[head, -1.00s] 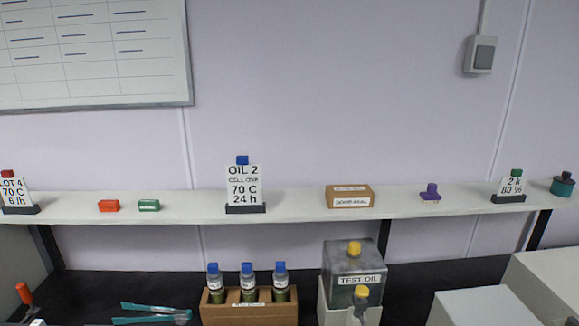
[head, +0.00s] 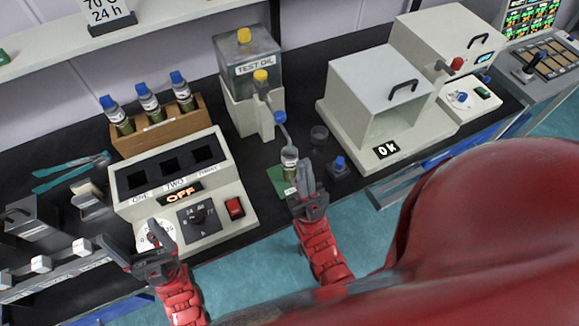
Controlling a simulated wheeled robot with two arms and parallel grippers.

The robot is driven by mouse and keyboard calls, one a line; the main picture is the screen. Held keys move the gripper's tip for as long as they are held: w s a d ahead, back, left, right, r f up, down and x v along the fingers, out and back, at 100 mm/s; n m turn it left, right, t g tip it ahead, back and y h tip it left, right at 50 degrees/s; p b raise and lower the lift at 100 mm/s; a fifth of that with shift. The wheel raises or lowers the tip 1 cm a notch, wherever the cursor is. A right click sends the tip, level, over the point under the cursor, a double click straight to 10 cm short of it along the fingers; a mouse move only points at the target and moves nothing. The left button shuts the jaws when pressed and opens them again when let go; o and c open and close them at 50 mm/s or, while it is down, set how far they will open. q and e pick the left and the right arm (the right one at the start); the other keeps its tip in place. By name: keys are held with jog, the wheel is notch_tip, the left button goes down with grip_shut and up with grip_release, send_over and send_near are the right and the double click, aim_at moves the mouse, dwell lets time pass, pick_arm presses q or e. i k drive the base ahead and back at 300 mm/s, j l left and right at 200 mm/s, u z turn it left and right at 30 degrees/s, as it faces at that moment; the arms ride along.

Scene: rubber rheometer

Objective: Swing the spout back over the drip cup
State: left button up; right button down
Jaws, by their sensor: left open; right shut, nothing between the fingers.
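The test oil tank (head: 247,62) stands at the back centre with a yellow-knobbed tap (head: 262,80) on its front. Its thin grey spout (head: 285,134) has a blue grip (head: 280,117) and hangs down over a labelled vial (head: 289,160) at the green mat (head: 280,182). A small clear cup (head: 319,135), which looks like the drip cup, stands to the right of the spout. My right gripper (head: 306,180) is shut and empty, in front of the vial and partly hiding it; contact cannot be told. My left gripper (head: 138,250) is open, low at the left.
A heating block reading OFF (head: 180,190) stands left of the mat. Behind it is a wooden rack (head: 160,130) of blue-capped vials. A blue cap (head: 340,162) sits on a dark block right of the mat. A white cabinet (head: 378,95) stands further right.

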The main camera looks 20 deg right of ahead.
aim_at(280, 116)
jog(key=k+j, duration=0.2)
jog(key=j, duration=0.2)
jog(key=k+j, duration=0.15)
jog(key=j, duration=0.25)
jog(key=k+j+z, duration=0.1)
jog(key=j, duration=0.3)
jog(key=k, duration=0.1)
